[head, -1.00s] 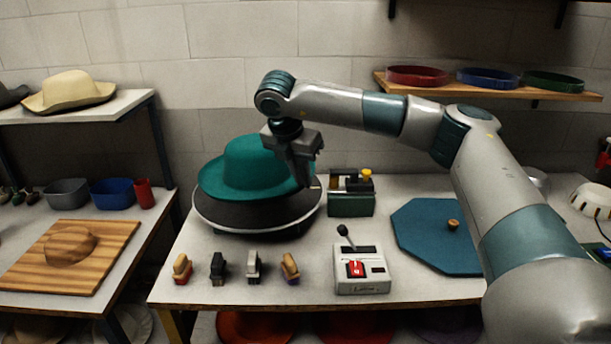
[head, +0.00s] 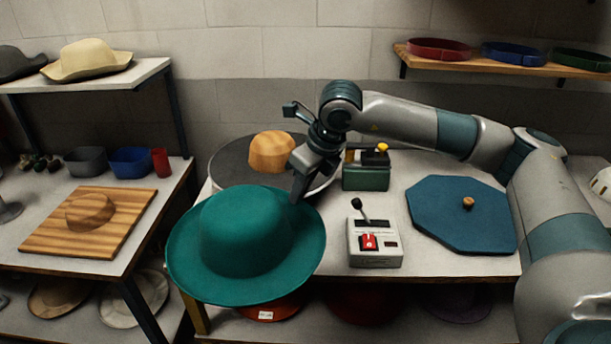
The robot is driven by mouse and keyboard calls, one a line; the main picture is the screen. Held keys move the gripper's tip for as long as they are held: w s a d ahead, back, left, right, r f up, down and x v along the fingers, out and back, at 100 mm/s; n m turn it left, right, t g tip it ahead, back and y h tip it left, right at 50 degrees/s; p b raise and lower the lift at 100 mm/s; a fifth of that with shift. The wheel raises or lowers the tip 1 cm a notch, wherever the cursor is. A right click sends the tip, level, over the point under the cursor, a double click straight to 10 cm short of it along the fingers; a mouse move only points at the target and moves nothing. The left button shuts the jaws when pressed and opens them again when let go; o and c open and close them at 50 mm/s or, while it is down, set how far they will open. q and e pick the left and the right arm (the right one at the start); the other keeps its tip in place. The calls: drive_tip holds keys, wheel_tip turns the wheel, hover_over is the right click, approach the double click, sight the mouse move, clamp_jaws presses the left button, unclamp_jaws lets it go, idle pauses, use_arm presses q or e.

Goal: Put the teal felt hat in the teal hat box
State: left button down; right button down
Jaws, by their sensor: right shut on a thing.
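The teal felt hat (head: 243,238) hangs in front of the table's left front part, crown up and brim tilted toward me. My right gripper (head: 298,188) is shut on the far right part of its brim. A blue-teal octagonal piece with a wooden knob (head: 455,222) lies flat on the right of the table; it looks like a lid. I cannot make out an open teal hat box. My left gripper is not in view.
A round dark press base (head: 232,165) with a wooden hat block (head: 271,151) stands behind the hat. A white control box with a lever (head: 374,243) and a green device (head: 366,172) stand mid-table. A side table (head: 45,200) is at left.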

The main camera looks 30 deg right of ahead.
sight(290, 225)
drive_tip(key=s+a+n+g+y, duration=0.1)
drive_tip(key=s+n, duration=0.1)
drive_tip(key=n, duration=0.2)
drive_tip(key=s+a+f+n+g+y, duration=0.1)
drive_tip(key=s+a+n+g, duration=0.1)
drive_tip(key=n, duration=0.3)
drive_tip(key=s+a+f+n+g, duration=0.1)
drive_tip(key=s+a+n, duration=0.1)
drive_tip(key=n, duration=0.3)
drive_tip(key=shift+s+a+f+g+y, duration=0.1)
drive_tip(key=shift+s+a+g+y, duration=0.05)
drive_tip(key=shift+g+y, duration=0.2)
drive_tip(key=s+a+n+g+h, duration=0.1)
drive_tip(key=s+n, duration=0.1)
drive_tip(key=n, duration=0.3)
drive_tip(key=s+a+n+g+h, duration=0.1)
drive_tip(key=s+n, duration=0.2)
drive_tip(key=n, duration=0.2)
drive_tip(key=s+a+f+n+g+h, duration=0.1)
drive_tip(key=s+a+n+g, duration=0.1)
drive_tip(key=n, duration=0.3)
drive_tip(key=shift+s+h, duration=0.35)
drive_tip(key=shift+s+a+n+h, duration=0.15)
drive_tip(key=shift+s+n+h, duration=0.4)
drive_tip(key=shift+n, duration=0.65)
drive_tip(key=shift+s, duration=0.1)
